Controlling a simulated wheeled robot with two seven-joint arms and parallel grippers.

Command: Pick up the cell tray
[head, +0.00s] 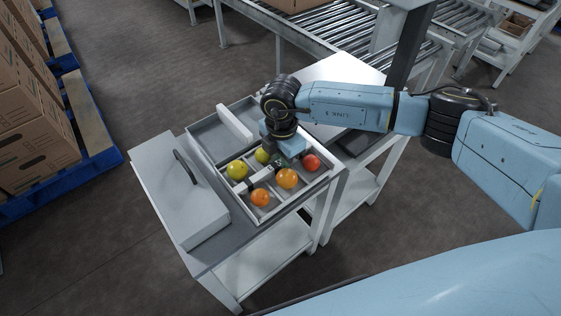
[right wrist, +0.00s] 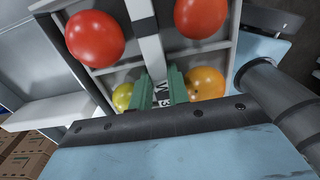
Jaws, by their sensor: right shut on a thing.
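The cell tray (head: 299,200) is a pale, shallow tray with divided cells on a grey-topped table. Several tomatoes in red, orange and yellow-green sit in its cells. My right gripper (head: 273,168) reaches down over the tray's middle. Tray walls and dividers show there too (right wrist: 190,48), with tomatoes on both sides of the bar. Whether the tray is clear of the table cannot be told. My left gripper is not in view.
A pale box with a dark handle (head: 200,212) stands left of the tray. A grey open compartment (head: 208,133) lies behind it. A roller conveyor (head: 300,32) runs at the back. Cartons (head: 35,135) on blue pallets stand at far left.

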